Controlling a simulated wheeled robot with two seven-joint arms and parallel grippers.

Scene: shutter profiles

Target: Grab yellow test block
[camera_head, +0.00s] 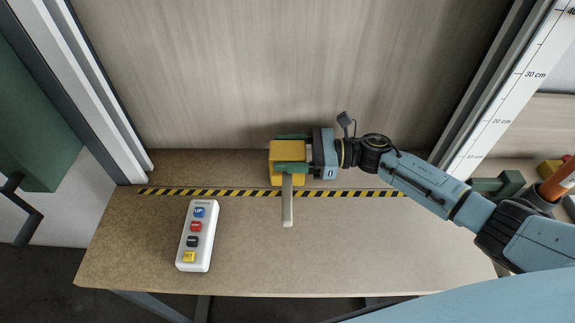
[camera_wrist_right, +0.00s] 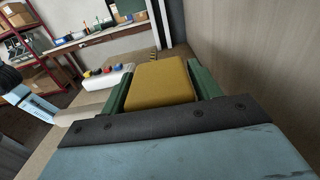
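The yellow test block (camera_head: 287,152) sits at the back of the wooden table, by the pale shutter panel. My right gripper (camera_head: 291,153) reaches it from the right, with one green finger on its far side and one on its near side. In the right wrist view the block (camera_wrist_right: 160,82) fills the space between the green fingers (camera_wrist_right: 162,92), with no clear gap on either side. The gripper looks shut on it. A pale bar (camera_head: 287,205) extends toward the front from the near finger; I cannot tell what it is joined to. My left gripper is not in view.
A white control box (camera_head: 197,235) with coloured buttons lies front left on the table (camera_head: 350,250). Black-and-yellow tape (camera_head: 215,191) crosses the tabletop. The shutter panel (camera_head: 270,70) stands close behind the block. A ruler strip (camera_head: 510,95) stands at the right. The front middle is clear.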

